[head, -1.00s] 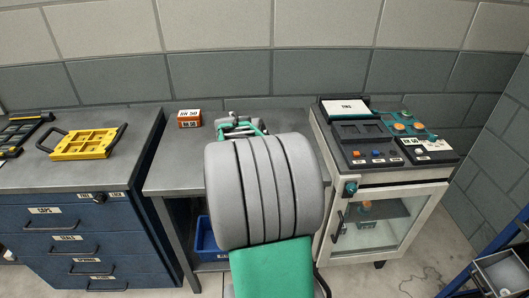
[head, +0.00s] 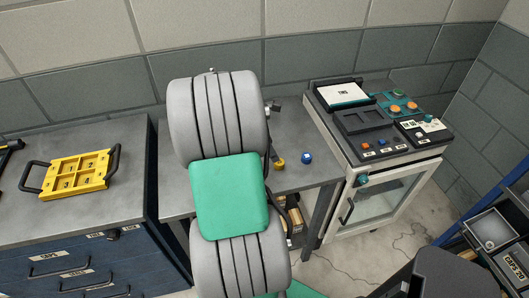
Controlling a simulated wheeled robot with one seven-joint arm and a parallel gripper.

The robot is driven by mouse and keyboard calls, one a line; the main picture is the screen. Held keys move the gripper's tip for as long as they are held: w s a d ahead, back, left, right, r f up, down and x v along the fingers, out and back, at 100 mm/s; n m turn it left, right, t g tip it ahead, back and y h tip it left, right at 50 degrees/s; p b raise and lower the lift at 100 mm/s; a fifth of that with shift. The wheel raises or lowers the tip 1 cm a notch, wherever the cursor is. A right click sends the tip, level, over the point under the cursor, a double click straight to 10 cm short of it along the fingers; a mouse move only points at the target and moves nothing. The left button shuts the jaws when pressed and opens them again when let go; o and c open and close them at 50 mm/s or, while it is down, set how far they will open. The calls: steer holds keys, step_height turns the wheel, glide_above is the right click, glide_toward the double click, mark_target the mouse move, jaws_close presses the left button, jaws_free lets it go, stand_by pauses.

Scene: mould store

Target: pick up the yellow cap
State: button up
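A small yellow piece, which looks like the yellow cap (head: 279,163), lies on the grey middle bench (head: 312,176), just right of my arm. A small blue piece (head: 307,158) lies on the bench to its right, apart from it. My thick grey and green arm covers much of the bench in the head view. The fingers of my gripper do not show behind it. A small dark part sticks out at the arm's right edge above the yellow piece, and I cannot tell what it is.
A yellow numbered tray (head: 77,174) with dark handles stands on the left blue cabinet (head: 75,265). A white glass-door cabinet (head: 384,200) with a dark control panel top stands right of the bench. A dark blue rack (head: 490,225) is at the lower right.

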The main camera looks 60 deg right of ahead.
mark_target(279, 162)
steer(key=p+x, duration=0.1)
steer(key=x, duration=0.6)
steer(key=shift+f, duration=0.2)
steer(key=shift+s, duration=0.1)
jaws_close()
